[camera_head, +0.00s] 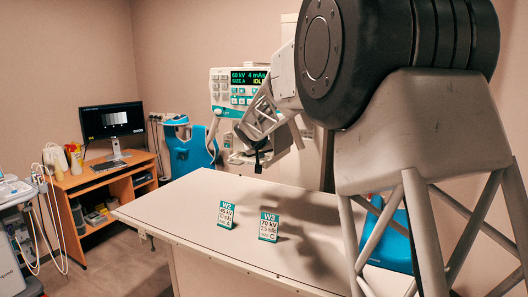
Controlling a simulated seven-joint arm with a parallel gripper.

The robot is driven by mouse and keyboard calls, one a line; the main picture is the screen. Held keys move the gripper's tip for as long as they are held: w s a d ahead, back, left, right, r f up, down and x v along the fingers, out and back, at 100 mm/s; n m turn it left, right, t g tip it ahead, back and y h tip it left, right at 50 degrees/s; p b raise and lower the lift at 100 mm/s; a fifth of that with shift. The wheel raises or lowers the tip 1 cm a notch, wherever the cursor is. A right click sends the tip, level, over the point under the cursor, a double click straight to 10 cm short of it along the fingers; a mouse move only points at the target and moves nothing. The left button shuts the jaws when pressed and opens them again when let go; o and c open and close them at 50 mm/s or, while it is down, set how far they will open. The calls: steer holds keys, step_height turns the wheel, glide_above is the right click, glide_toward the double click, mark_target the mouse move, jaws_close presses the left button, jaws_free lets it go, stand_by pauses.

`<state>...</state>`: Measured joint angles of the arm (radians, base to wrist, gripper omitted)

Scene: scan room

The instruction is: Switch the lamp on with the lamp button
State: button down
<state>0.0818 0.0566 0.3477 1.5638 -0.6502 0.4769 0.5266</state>
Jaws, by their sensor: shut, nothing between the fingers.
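A white and teal control panel (221,110) is mounted at the back wall. Its display (248,77) reads about 60 kV, 4 mAs, SIZE A and IDLE. Several small buttons show on it; which one is the lamp button is too small to tell. My gripper (258,165) is shut and empty, pointing down above the far end of the table. My arm hides the right part of the panel. I cannot tell how far the gripper stands from the panel.
A pale table (185,205) fills the middle. Two standing cards, W2 (226,214) and W3 (269,226), are on it; the surface left of them is clear. A teal chair-like thing (190,150) stands behind. A wooden desk (100,175) with a monitor (112,120) is left.

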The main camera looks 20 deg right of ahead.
steer(key=shift+w+d, duration=0.6)
stand_by(1.6)
steer(key=shift+s+a, duration=0.55)
steer(key=shift+s, duration=0.05)
stand_by(0.6)
steer(key=shift+s+a, duration=1.75)
steer(key=shift+a, duration=0.05)
steer(key=shift+s, duration=0.1)
